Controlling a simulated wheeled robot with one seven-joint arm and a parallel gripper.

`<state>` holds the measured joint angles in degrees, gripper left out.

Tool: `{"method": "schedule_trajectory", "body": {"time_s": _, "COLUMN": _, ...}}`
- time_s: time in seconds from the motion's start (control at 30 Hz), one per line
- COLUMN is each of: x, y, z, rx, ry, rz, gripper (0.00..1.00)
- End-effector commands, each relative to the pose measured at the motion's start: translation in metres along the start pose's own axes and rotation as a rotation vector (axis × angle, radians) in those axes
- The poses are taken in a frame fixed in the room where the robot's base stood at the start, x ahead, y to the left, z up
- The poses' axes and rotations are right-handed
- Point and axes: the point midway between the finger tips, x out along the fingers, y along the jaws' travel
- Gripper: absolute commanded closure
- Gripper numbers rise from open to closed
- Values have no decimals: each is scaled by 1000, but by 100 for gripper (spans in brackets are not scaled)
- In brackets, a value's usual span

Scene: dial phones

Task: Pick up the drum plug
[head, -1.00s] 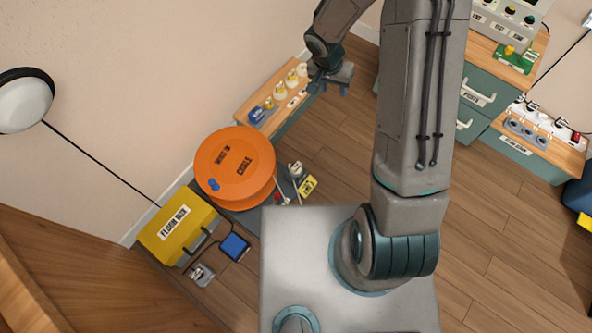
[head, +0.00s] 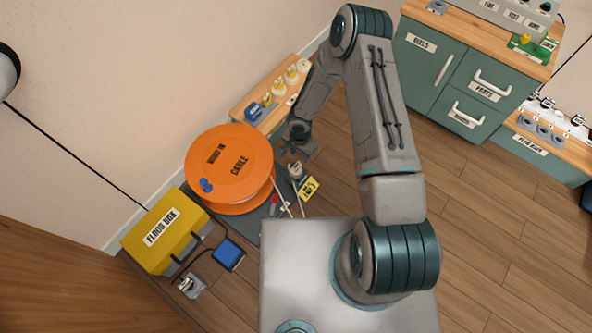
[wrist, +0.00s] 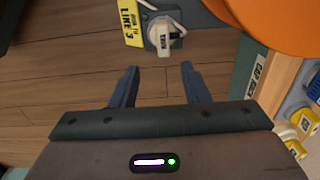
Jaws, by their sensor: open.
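The drum plug (wrist: 163,38) is a pale plug with a small dark-lettered label, at the top centre of the wrist view. A yellow tag (wrist: 133,22) reading LINE 3 lies beside it. In the head view the plug (head: 296,170) sits right of the orange cable drum (head: 229,163), on a dark mat. My gripper (wrist: 158,70) is open and empty, its fingers pointing toward the plug with a gap between. In the head view my gripper (head: 298,151) is just above the plug and partly hidden by my wrist.
The orange drum is close on the plug's right in the wrist view. A wooden-topped bench (head: 243,108) with several small plugs stands behind. A yellow floor box (head: 165,231) and blue-topped item (head: 228,253) are front left. Green cabinets (head: 470,75) stand right; open floor lies between.

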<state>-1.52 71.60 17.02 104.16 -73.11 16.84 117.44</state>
Motion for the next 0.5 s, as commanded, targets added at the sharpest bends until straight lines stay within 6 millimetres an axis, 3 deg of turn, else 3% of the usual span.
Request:
{"method": "schedule_trajectory", "body": {"time_s": 0.1, "x": 24, "y": 0, "z": 1, "rx": 0, "ry": -1, "rz": 0, "gripper": 58}}
{"method": "schedule_trajectory", "body": {"time_s": 0.37, "x": 42, "y": -1, "z": 3, "rx": -1, "ry": -1, "rz": 0, "gripper": 58}}
{"method": "schedule_trajectory", "body": {"time_s": 0.5, "x": 64, "y": -4, "z": 11, "rx": -1, "ry": -2, "rz": 2, "gripper": 58}}
